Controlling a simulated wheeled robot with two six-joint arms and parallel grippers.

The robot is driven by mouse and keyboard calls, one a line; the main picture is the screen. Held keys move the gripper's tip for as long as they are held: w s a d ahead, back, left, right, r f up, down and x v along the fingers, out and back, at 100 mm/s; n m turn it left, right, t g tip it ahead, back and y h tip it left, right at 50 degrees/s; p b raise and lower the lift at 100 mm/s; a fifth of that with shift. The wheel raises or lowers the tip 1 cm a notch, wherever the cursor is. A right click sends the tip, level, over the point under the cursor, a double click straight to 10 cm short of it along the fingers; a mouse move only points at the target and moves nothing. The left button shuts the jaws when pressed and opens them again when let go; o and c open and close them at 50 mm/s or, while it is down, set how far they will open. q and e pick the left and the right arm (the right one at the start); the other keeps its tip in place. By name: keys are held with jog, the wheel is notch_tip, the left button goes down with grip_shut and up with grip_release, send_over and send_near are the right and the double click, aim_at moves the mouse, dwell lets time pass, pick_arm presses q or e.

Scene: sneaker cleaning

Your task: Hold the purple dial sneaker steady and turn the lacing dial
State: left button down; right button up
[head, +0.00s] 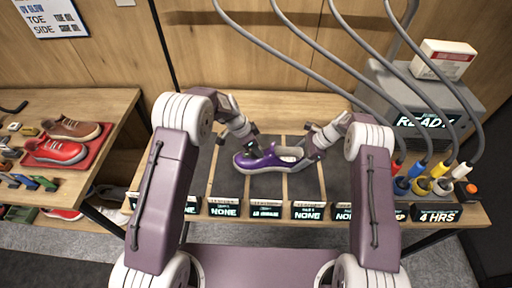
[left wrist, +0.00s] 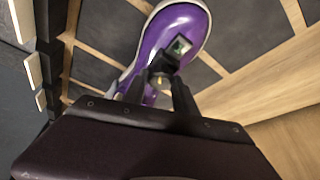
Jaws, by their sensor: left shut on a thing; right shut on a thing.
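The purple sneaker (head: 270,166) with a white sole stands on the dark, wood-divided mat, its toe to the left. My left gripper (head: 254,153) comes down on its upper near the toe side. In the left wrist view the purple upper (left wrist: 182,25) fills the top middle. There my left gripper (left wrist: 162,70) is shut on the small dark lacing dial (left wrist: 161,64), beside a small square piece with a greenish face (left wrist: 180,45). My right gripper (head: 306,157) is shut on the sneaker's heel end. The exact grip at the heel is too small to make out.
Small lit signs (head: 266,211) line the table's front edge. A grey machine reading READY (head: 424,123) stands right, with hoses running to coloured nozzles (head: 421,184). A left table holds a red tray (head: 48,160) with shoes. Mat strips beside the sneaker are clear.

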pick_arm(q)
jog(key=n+t, duration=0.1)
jog(key=n, duration=0.2)
jog(key=n+y, duration=0.1)
jog(key=n, duration=0.2)
jog(key=shift+s+d+t+y, duration=0.15)
jog(key=shift+t+y, duration=0.15)
jog(key=shift+t, duration=0.1)
jog(key=shift+d+n+t+y, duration=0.15)
jog(key=shift+n+y, duration=0.3)
jog(key=shift+n, duration=0.9)
jog(key=shift+a+n+t+y, duration=0.1)
jog(key=shift+n+t+y, duration=0.25)
jog(key=shift+n, duration=1)
jog(key=c, duration=1)
grip_release()
jog(key=shift+o, duration=0.2)
pick_arm(e)
jog(key=shift+a, duration=0.1)
